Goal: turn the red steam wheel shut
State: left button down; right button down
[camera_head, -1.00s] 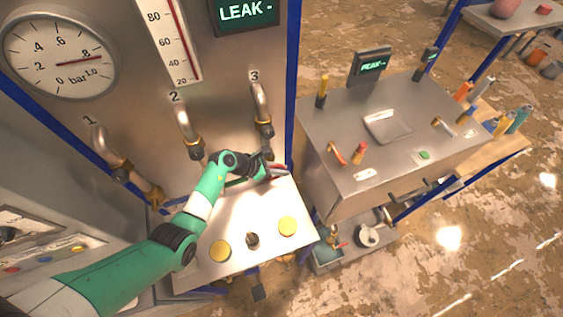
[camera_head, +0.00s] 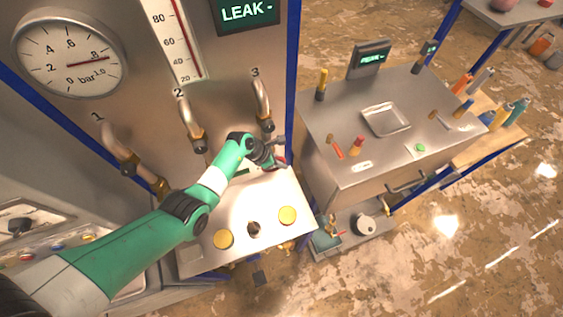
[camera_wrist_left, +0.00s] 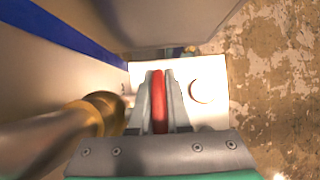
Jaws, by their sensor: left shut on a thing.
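My left gripper (camera_head: 277,158) is at the back of the white shelf, just below pipe 3. In the left wrist view its two grey fingers (camera_wrist_left: 160,74) are shut on a narrow red thing (camera_wrist_left: 159,100). A bit of red also shows beside the fingers in the head view. Only a strip of it shows between the fingers, so I cannot tell whether it is the steam wheel's rim. No whole red wheel shows in either view. My left arm hides part of the shelf and panel. My right gripper is not in view.
The white shelf (camera_head: 205,258) carries yellow discs (camera_head: 287,215) and a dark knob (camera_head: 253,229). Brass-ended pipes, with pipe 3 (camera_head: 262,100), come down the panel. A metal bench (camera_head: 325,110) with a tray and tools stands to the right. A screen (camera_head: 247,12) reads LEAK.

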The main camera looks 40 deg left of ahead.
pick_arm(q)
jog(key=c, duration=0.9)
grip_release()
jog(key=shift+r, duration=0.15)
jog(key=shift+s+a+r+p, duration=0.1)
jog(key=shift+s+r+p, duration=0.05)
jog(key=shift+r+p, duration=0.15)
jog(key=p+v, duration=0.3)
jog(key=v, duration=0.6)
jog(key=shift+s+a+r, duration=0.15)
jog(key=shift+s+r, duration=0.4)
jog(key=shift+r, duration=0.1)
